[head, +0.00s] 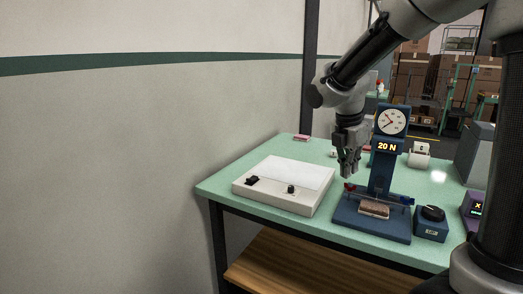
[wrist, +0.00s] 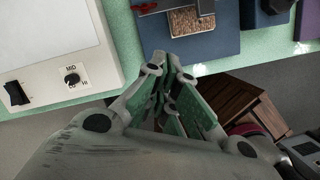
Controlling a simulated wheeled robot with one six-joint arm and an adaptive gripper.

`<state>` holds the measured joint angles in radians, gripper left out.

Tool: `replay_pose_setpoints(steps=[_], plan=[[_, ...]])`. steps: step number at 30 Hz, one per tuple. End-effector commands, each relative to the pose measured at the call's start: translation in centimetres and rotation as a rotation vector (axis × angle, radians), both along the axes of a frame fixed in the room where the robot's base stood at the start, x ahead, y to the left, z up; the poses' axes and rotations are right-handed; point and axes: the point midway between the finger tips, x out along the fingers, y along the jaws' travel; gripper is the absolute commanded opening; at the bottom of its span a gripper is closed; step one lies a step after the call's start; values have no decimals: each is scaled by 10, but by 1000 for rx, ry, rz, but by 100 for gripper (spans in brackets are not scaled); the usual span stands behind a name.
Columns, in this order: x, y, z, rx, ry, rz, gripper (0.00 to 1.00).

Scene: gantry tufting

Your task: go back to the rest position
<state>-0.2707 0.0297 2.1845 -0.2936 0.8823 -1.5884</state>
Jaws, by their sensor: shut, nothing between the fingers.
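My gripper (head: 348,163) hangs fingers down above the green-topped table (head: 220,187), left of the dial column of the blue test stand (head: 372,221). Its fingers are shut and empty. In the wrist view my gripper (wrist: 164,98) shows with its green-padded fingers together, near the edge of the blue stand (wrist: 213,52). The stand carries a round dial and a display reading 20 N. A brown block (head: 374,209) lies on the stand's base, apart from the fingers.
A white light box (head: 284,184) with a switch and knob sits at the left. A blue knob box (head: 431,224) and a purple display unit (head: 474,208) stand at the right. A wall rises at the left. Shelves with cartons (head: 410,72) stand behind.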

Motion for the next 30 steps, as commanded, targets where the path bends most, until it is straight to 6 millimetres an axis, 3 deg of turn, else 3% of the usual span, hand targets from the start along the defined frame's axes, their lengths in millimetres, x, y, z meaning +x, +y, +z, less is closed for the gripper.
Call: replay_pose_setpoints(steps=[5,8,12,15,18,21,30], plan=[[-31,0,-15,68,-33,-524,0],[-66,-7,-8,133,-83,-916,0],[-127,-25,12,268,-168,-1490,0],[-166,-36,23,372,-212,-1777,0],[-194,-44,31,469,-245,-1913,0],[-212,-51,40,548,-286,-1943,0],[-223,-63,56,633,-359,-1971,0]])
